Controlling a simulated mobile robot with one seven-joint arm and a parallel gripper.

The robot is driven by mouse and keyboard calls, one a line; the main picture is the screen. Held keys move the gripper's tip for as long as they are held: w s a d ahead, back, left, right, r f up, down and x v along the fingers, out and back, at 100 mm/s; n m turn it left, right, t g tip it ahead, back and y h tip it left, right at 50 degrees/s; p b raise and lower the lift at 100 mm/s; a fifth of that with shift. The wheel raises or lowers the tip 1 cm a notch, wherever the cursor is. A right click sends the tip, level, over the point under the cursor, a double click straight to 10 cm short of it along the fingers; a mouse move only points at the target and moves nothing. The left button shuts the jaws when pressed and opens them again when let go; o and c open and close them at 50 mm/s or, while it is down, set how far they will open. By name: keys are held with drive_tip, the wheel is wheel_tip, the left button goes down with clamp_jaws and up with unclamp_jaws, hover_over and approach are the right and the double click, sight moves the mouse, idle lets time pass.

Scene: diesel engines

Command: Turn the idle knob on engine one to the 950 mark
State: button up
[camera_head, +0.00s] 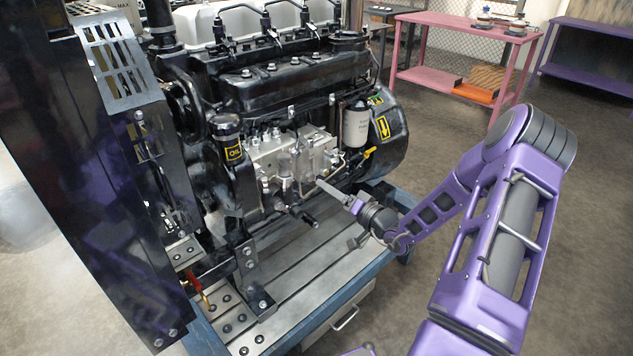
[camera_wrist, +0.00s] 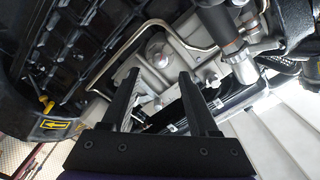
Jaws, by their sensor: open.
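Engine one, a large black diesel engine (camera_head: 290,75), stands on a bench, with a silver fuel pump assembly (camera_head: 283,160) on its near side. A short dark stub (camera_head: 309,220) sticks out low by the pump; I cannot tell whether it is the idle knob. No 950 mark is readable. My gripper (camera_head: 337,212) is open and empty, close in front of the pump's lower right. In the wrist view its two dark fingers (camera_wrist: 157,76) point at silver metal parts, with a round bolt-like part (camera_wrist: 157,52) beyond the tips. I see no contact.
The slatted metal bench top (camera_head: 320,262) is bare below my gripper. A white filter (camera_head: 355,125) and a yellow-handled part (camera_head: 369,152) are above it. A black panel (camera_head: 70,170) blocks the left. A pink table (camera_head: 430,75) stands behind; the floor at right is clear.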

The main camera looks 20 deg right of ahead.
sight(312, 178)
drive_tip(key=shift+x, duration=2.75)
clamp_jaws()
